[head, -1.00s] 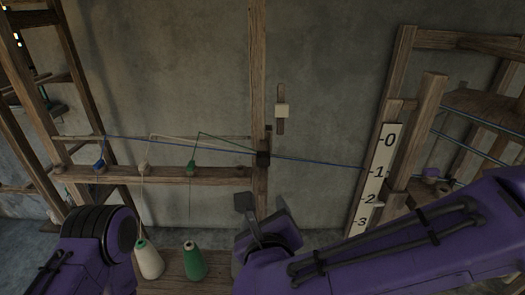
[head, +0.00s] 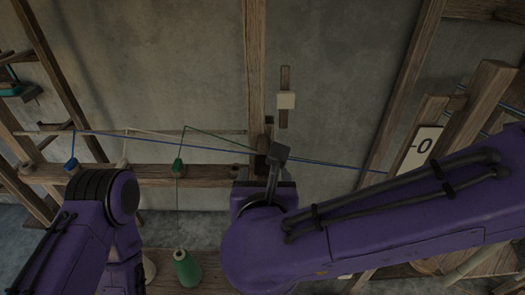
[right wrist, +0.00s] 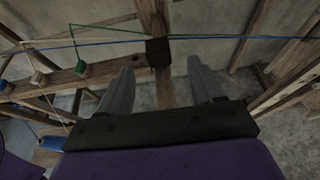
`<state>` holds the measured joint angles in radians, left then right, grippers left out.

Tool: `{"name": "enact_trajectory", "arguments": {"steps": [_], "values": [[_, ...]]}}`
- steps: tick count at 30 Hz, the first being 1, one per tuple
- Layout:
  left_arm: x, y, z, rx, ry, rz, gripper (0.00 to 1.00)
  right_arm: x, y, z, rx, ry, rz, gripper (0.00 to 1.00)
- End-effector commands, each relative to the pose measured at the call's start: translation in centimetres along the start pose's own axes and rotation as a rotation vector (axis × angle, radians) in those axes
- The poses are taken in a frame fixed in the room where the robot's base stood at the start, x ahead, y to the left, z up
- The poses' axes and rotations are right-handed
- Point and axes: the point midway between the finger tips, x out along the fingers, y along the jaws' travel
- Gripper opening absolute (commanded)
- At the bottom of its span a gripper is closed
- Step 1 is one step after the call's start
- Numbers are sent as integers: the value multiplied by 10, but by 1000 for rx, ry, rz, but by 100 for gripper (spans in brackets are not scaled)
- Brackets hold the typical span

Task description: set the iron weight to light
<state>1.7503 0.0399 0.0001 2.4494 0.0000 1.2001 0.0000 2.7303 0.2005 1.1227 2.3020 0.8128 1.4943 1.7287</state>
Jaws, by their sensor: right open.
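A small dark block (right wrist: 158,52) sits on the upright wooden post where the threads cross it. I cannot tell for sure whether it is the iron weight. In the head view the dark block (head: 262,145) is partly behind my right wrist. My right gripper (right wrist: 158,69) is open and empty, its two grey fingers pointing towards the post. The dark block shows beyond the gap between the fingertips, apart from them. In the head view the fingers are hidden by the wrist. My left forearm shows at the lower left, but its gripper does not.
A cream block (head: 286,101) sits on a short vertical slat on the wall. A numbered board (head: 419,147) is at the right, partly behind my right arm. Blue and green threads run across the frame. A green spool (head: 186,268) stands low in the middle.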

Motion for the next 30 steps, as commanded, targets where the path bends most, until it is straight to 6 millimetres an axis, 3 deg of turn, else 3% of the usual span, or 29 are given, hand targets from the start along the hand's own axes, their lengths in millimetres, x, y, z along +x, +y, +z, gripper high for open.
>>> {"name": "enact_trajectory", "arguments": {"steps": [12,16,23,24,30], "values": [[-22,-2,-9,0,-1,-1,43,84,5,1,-7,2,9,66],[-24,-2,-10,0,-1,-1,43,95,5,0,-6,1,8,66],[-24,-2,-9,0,-1,0,43,97,4,0,-5,1,7,66],[-24,-2,-9,0,-1,-1,43,97,4,0,-5,1,7,63],[-23,-2,-9,0,-1,0,43,97,4,0,-5,1,7,0]]}}
